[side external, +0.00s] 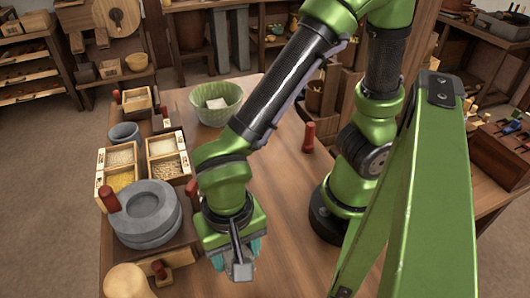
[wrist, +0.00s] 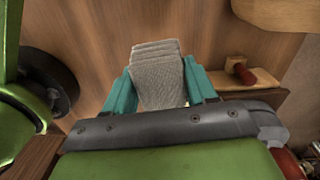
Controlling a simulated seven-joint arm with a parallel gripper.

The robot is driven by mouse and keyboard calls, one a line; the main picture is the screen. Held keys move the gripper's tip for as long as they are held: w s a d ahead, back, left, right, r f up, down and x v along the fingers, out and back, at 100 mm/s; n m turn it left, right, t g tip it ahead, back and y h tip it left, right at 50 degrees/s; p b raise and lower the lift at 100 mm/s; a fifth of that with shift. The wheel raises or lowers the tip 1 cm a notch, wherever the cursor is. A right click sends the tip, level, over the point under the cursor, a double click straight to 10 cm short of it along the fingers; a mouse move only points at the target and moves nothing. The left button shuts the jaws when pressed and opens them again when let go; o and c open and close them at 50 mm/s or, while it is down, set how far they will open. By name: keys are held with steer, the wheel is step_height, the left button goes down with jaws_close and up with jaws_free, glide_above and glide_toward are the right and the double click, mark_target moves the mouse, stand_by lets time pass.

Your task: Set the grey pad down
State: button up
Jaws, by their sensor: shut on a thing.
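The grey pad (wrist: 157,76) is a ribbed, layered-looking block in the wrist view. My gripper (wrist: 160,72) has teal fingers on both sides of the pad and is shut on it. Bare wooden table top (wrist: 95,35) shows around and beyond the pad. I cannot tell whether the pad touches the table. In the side view my gripper (side external: 238,258) points down over the near part of the table (side external: 290,215).
A grey round quern stone (side external: 145,212), grain boxes (side external: 168,157) and a red-handled wooden piece (side external: 160,270) stand left of my gripper. A green bowl (side external: 217,103) stands farther back, and a red peg (side external: 308,137) to the right. Table between gripper and peg is clear.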

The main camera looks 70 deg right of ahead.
step_height(320, 180, up, 12)
steer(key=w+d+m, duration=0.6)
steer(key=w+d, duration=0.3)
steer(key=w, duration=0.2)
steer(key=m, duration=1.3)
glide_above(272, 140)
step_height(272, 140, down, 16)
steer(key=shift+f, duration=2.4)
steer(key=shift+f, duration=0.15)
